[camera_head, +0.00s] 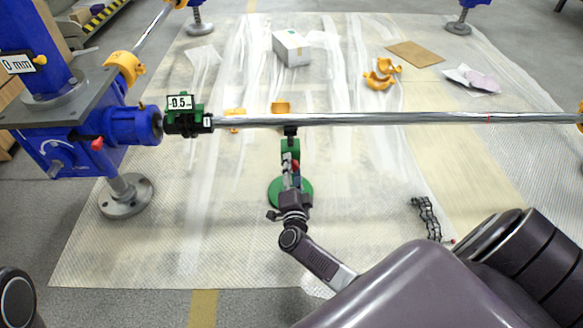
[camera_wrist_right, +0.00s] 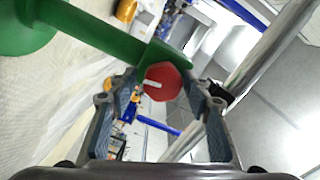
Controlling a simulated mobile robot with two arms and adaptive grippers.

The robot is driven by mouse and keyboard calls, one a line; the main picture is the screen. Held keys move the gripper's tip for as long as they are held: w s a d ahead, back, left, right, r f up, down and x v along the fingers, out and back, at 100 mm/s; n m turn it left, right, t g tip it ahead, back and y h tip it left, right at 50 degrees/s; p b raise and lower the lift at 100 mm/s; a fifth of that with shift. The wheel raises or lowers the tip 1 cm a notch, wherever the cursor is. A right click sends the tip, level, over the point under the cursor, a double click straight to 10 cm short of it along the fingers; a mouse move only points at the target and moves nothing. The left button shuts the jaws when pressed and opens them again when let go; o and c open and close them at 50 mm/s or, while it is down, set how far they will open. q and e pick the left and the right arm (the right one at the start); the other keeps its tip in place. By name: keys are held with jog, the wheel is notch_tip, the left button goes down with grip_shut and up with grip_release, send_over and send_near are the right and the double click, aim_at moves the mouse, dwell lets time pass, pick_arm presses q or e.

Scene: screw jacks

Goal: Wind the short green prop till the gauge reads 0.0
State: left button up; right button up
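The short green prop (camera_head: 277,193) stands on its round foot below the long steel shaft (camera_head: 380,119). Its dark head meets the shaft's underside or sits just below it; I cannot tell which. In the right wrist view the prop (camera_wrist_right: 90,24) carries a red knob (camera_wrist_right: 163,82) with a white mark. My right gripper (camera_head: 290,172) is at the prop's near side. In the wrist view its fingers (camera_wrist_right: 165,85) stand either side of the knob, with small gaps seeming to show. The gauge (camera_head: 180,102) at the shaft's left end appears to read -0.5. My left gripper is out of view.
A blue machine (camera_head: 75,143) stands at the left with a "0 mm" plate (camera_head: 17,63). A white box (camera_head: 291,48), yellow clamp parts (camera_head: 378,76) and cardboard (camera_head: 415,54) lie behind the shaft. A black chain (camera_head: 427,217) lies on the sheet at right.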

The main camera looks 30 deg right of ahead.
jog(key=shift+r, duration=0.15)
jog(key=r, duration=0.8)
jog(key=shift+w+a+r, duration=0.1)
jog(key=shift+a+r, duration=0.05)
jog(key=shift+a, duration=0.05)
jog(key=shift+r, duration=0.8)
jog(key=shift+d, duration=0.1)
jog(key=shift+d, duration=0.1)
